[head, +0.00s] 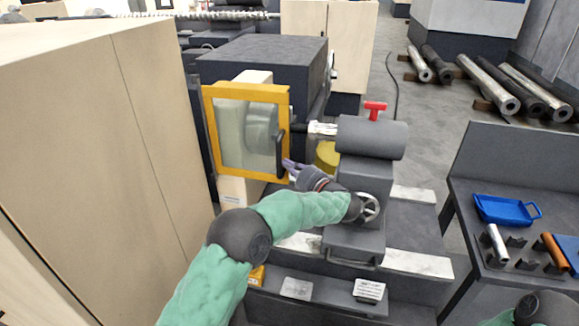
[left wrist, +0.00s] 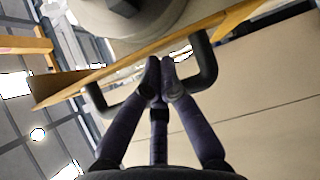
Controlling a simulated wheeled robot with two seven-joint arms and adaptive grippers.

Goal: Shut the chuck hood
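The chuck hood (head: 208,130) has a yellow frame around a clear pane and stands upright in front of the headstock. The round grey chuck (head: 262,125) shows through the pane. The hood's black handle (head: 280,152) is on its right side. My left gripper (head: 289,168) is at the lower end of the handle. In the left wrist view the fingertips (left wrist: 160,65) are close together around the handle bar (left wrist: 204,68), and the yellow frame (left wrist: 130,62) crosses just beyond. How the hood's far edge sits is hard to tell. My right gripper is out of view.
The grey tailstock (head: 372,138) with a red lever (head: 375,107) and a handwheel (head: 368,207) stands close to my left forearm. A tall beige cabinet (head: 90,130) fills the left. A side bench (head: 520,190) holds a blue tray (head: 503,210) at right.

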